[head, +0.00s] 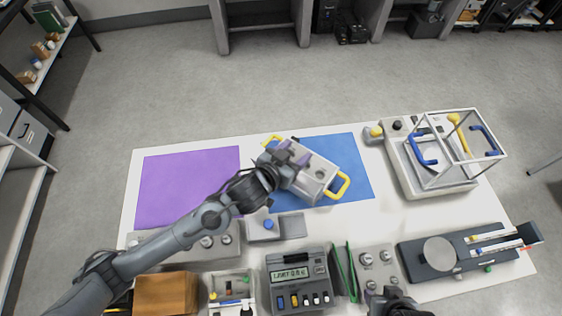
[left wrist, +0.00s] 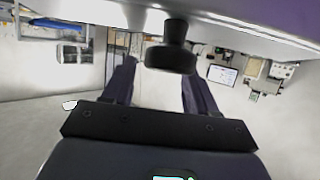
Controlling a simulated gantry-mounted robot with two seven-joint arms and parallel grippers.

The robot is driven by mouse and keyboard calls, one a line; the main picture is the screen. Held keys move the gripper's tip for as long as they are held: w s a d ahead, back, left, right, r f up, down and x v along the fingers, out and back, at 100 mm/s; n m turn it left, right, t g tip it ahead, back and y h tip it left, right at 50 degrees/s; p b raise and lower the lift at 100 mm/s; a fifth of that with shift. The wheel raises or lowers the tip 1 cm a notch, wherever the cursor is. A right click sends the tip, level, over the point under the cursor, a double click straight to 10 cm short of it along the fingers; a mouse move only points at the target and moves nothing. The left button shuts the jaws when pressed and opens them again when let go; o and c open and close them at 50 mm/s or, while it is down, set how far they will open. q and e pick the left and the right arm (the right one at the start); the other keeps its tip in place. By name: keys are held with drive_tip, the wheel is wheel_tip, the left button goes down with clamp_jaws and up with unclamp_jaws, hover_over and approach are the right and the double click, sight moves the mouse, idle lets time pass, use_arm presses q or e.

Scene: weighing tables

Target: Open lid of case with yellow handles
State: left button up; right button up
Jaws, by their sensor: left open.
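The case (head: 312,180) is a light grey box with a yellow handle at each end. It stands at an angle on the blue mat (head: 352,160). One yellow handle (head: 342,186) shows at its right end, the other (head: 272,140) at its far left end. My left gripper (head: 293,154) is over the case top and hides part of it. In the left wrist view a dark round knob (left wrist: 172,52) stands out from a pale surface. My open left fingers (left wrist: 158,85) are on either side of it, with gaps visible. Whether they touch it is unclear. A dark part at the bottom edge appears to be my right gripper (head: 394,300).
A purple mat (head: 188,186) lies left. A balance with a clear framed cover and blue handles (head: 424,160) stands right. Scales, weights and a brown box (head: 166,294) line the near edge. White table (head: 370,215) is bare right of the case.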

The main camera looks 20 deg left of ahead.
use_arm(q)
drive_tip(key=v, duration=0.8)
drive_tip(key=shift+s+r, duration=0.1)
drive_tip(key=shift+s, duration=0.05)
